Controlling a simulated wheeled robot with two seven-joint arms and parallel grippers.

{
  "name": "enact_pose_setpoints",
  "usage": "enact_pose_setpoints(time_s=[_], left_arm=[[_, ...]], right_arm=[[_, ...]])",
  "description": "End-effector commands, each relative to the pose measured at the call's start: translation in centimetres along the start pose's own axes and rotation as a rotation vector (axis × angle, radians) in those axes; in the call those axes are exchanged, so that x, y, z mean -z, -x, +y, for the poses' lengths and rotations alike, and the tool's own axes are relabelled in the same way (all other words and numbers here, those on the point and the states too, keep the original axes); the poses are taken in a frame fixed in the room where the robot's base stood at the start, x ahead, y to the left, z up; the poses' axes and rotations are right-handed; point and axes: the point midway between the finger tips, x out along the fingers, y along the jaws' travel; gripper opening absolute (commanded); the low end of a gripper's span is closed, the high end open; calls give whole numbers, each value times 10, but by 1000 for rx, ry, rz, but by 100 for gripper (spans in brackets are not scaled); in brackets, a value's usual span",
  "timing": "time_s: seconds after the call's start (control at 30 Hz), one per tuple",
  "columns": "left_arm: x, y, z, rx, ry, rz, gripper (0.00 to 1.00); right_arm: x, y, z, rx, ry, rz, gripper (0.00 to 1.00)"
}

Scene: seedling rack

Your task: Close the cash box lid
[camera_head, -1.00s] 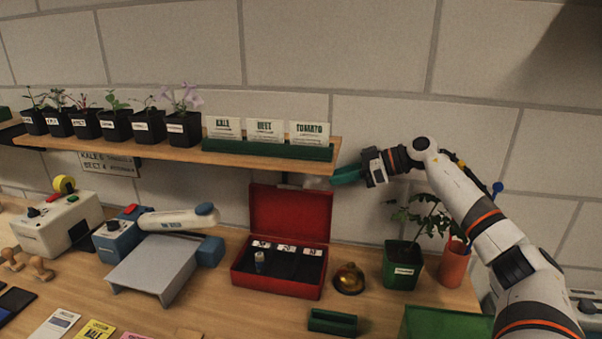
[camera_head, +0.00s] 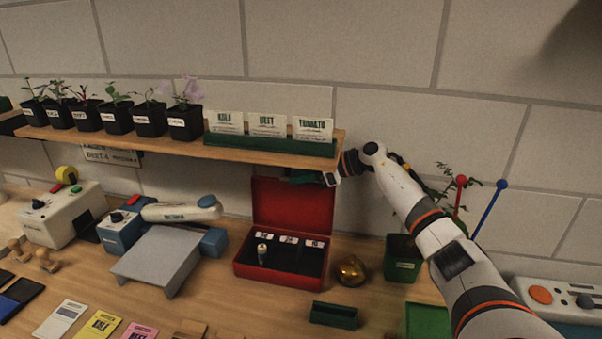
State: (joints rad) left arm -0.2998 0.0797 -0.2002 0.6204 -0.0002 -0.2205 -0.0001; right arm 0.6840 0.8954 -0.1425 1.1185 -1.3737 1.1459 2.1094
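The red cash box (camera_head: 278,275) stands on the bench below the shelf. Its lid (camera_head: 293,204) is raised, upright or leaning slightly back. The dark inside shows several white labels and a small pale object at the left. My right arm comes in from the right. My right gripper (camera_head: 303,178) is at the lid's upper edge, just under the shelf's right end. Its green fingertips are partly hidden by the lid or in shadow, so I cannot tell whether they touch it or are open. My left gripper is not in view.
The shelf (camera_head: 170,143) with potted seedlings and seed packets hangs close above the gripper.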

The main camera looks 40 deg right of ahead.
Motion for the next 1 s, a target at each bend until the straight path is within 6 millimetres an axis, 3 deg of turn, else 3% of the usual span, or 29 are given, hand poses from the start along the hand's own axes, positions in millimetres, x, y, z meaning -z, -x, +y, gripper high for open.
enact_pose_setpoints(time_s=[0.33, 0.5, 1.0], left_arm=[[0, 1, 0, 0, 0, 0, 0], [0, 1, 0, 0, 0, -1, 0], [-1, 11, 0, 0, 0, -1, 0]], right_arm=[[0, -4, 0, 1, 1, 1, 28], [0, -4, 0, 1, 1, 0, 1], [-2, -2, 8, 19, 45, 3, 0]])
